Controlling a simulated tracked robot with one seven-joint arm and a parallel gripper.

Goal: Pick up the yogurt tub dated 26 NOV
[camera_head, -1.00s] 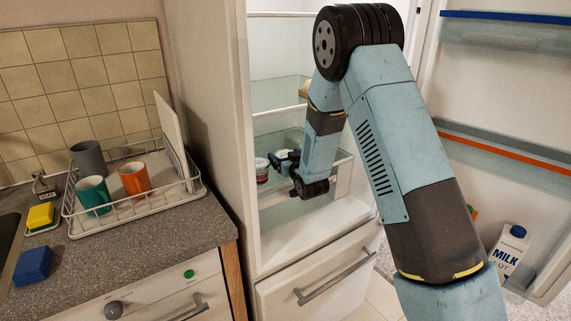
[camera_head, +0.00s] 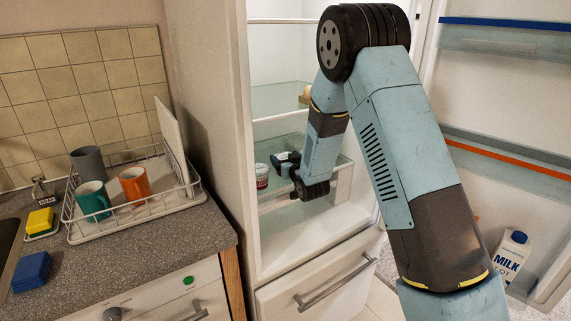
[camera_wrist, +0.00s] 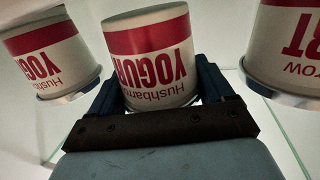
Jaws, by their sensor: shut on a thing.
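Three white yogurt tubs with red bands show in the wrist view, their lettering upside down. The middle tub (camera_wrist: 150,58) is between the two fingers of my gripper (camera_wrist: 158,88), which is shut on it. One tub (camera_wrist: 48,55) is at the left and another (camera_wrist: 288,45) at the right, both outside the fingers. No date shows on any of them, so I cannot tell which is dated 26 NOV. In the head view my gripper (camera_head: 286,161) is inside the fridge's lower compartment, beside a white and red tub (camera_head: 262,176); the held tub is hidden there.
The fridge door (camera_head: 500,110) stands open at the right, with a milk carton (camera_head: 510,258) in its lower rack. Glass shelves (camera_head: 280,97) are above my gripper. At the left, a counter (camera_head: 140,250) holds a dish rack with mugs.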

